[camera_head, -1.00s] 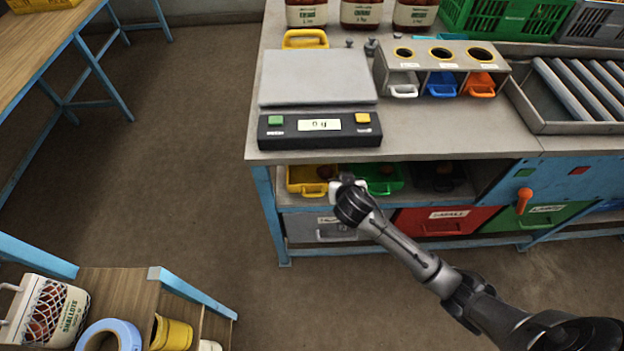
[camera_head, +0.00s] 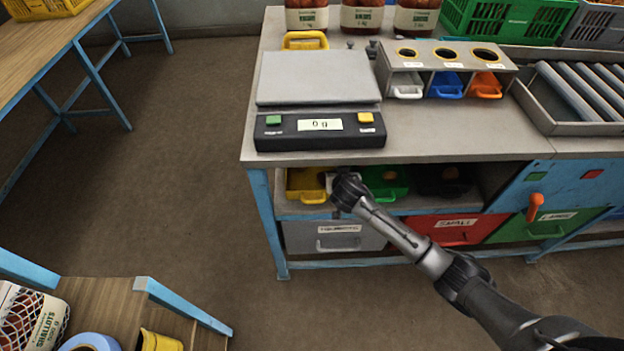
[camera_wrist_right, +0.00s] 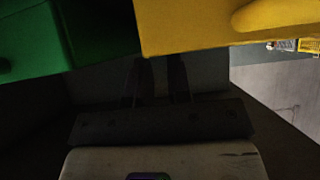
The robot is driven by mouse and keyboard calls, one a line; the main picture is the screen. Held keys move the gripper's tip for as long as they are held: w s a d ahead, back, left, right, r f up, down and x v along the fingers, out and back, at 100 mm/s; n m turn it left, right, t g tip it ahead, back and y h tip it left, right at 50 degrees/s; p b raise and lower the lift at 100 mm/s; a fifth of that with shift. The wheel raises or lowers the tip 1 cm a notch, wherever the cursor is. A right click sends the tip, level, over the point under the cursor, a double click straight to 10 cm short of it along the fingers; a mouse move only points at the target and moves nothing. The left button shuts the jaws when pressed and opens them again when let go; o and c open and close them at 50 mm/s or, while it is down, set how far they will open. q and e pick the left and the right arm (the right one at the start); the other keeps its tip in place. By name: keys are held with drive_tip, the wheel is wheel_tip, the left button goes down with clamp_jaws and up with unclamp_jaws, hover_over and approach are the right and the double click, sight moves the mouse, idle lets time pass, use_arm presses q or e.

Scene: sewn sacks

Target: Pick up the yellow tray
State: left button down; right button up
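The yellow tray (camera_head: 306,184) sits on the shelf under the bench top, at its left end. It also shows large at the top of the right wrist view (camera_wrist_right: 215,25). My right arm reaches in from the right, with its gripper (camera_head: 335,181) at the tray's right front side. In the right wrist view two dark fingers (camera_wrist_right: 161,78) stand a narrow gap apart, and their tips are hidden under the yellow tray's edge. I see nothing held between them. Whether they touch the tray is too dark to tell. My left gripper is not in view.
A green tray (camera_head: 388,182) sits right of the yellow one, also at left in the right wrist view (camera_wrist_right: 100,30). The bench top (camera_head: 440,140) is close above, with a scale (camera_head: 320,130) on it. Grey (camera_head: 335,237) and red (camera_head: 468,230) drawers are below.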

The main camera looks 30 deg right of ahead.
drive_tip(key=shift+b+x, duration=0.65)
drive_tip(key=shift+x, duration=1.1)
clamp_jaws()
